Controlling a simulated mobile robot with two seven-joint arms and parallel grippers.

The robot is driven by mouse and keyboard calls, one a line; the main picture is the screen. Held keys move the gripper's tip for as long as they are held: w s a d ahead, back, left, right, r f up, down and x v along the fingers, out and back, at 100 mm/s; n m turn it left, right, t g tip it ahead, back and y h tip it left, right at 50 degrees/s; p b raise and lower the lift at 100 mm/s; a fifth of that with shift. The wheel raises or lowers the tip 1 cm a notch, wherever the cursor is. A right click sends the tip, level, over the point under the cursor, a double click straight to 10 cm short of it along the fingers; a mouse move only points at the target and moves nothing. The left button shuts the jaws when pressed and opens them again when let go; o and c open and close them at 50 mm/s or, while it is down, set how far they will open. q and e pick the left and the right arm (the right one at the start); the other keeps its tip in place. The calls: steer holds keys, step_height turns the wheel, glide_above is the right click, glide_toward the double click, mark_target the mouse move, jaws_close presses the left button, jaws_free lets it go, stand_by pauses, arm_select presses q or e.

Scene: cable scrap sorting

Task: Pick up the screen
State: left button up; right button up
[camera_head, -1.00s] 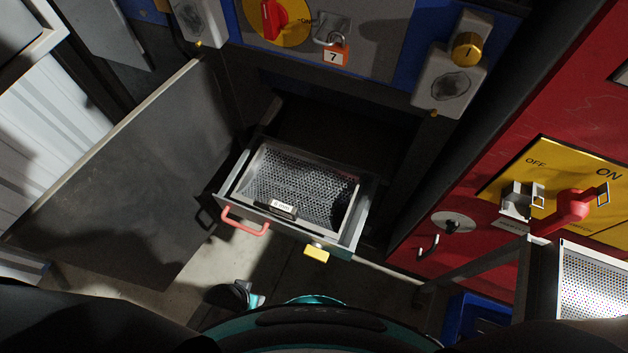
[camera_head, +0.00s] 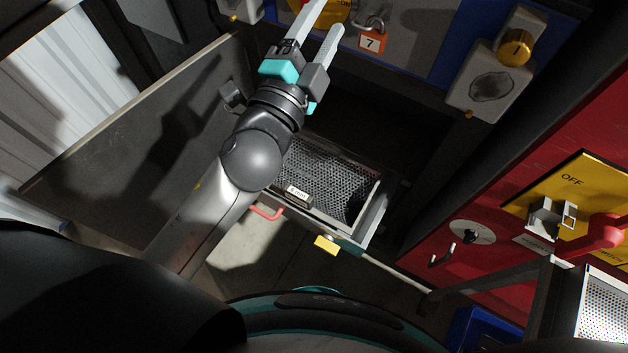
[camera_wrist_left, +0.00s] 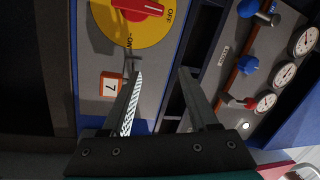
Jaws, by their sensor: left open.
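A dark perforated mesh screen (camera_head: 325,178) lies in the pulled-out metal drawer (camera_head: 376,222) of the machine, with a small label plate at its front edge. My left arm crosses in front of the drawer's left part and hides some of it. My left gripper (camera_head: 326,18) is open and empty, above and beyond the drawer, in front of the panel. In the left wrist view its two fingers (camera_wrist_left: 160,76) stand apart with nothing between them. A second, pale perforated sheet (camera_head: 606,305) shows at the lower right in a frame. My right gripper is not in view.
An orange padlock marked 7 (camera_head: 372,41) hangs on the panel near my left fingers. An open grey door (camera_head: 110,150) stands left of the drawer. A red cabinet (camera_head: 520,170) with a lever stands at right. The wrist view shows several gauges (camera_wrist_left: 266,101).

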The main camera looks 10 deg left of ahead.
arm_select(q)
steer(key=s+d+r+m+h, duration=0.3)
steer(key=d+r+m+h, duration=0.2)
steer(key=d+m+h, duration=0.4)
steer(key=s+d+f+m+g+h, duration=0.2)
steer(key=s+d+m+g+h, duration=0.5)
steer(key=m+g, duration=0.75)
steer(key=m+g+y, duration=0.5)
steer(key=m+y, duration=1.3)
steer(key=y, duration=0.3)
glide_above(298, 193)
step_height(298, 193, down, 26)
steer(key=f, duration=0.3)
steer(key=f+b, duration=0.1)
steer(key=f, duration=0.2)
steer(key=f+b, duration=0.1)
steer(key=f, duration=0.2)
steer(key=shift+s+d+f, duration=0.2)
steer(key=shift+s+f, duration=0.05)
steer(key=shift+s, duration=0.05)
steer(key=f, duration=0.1)
steer(key=f+b, duration=0.1)
steer(key=f, duration=0.3)
steer(key=shift+w+a+f+b, duration=0.15)
steer(key=shift+w+b, duration=0.15)
steer(key=shift+b, duration=0.05)
steer(key=shift+f, duration=0.3)
steer(key=c, duration=0.9)
jaws_close()
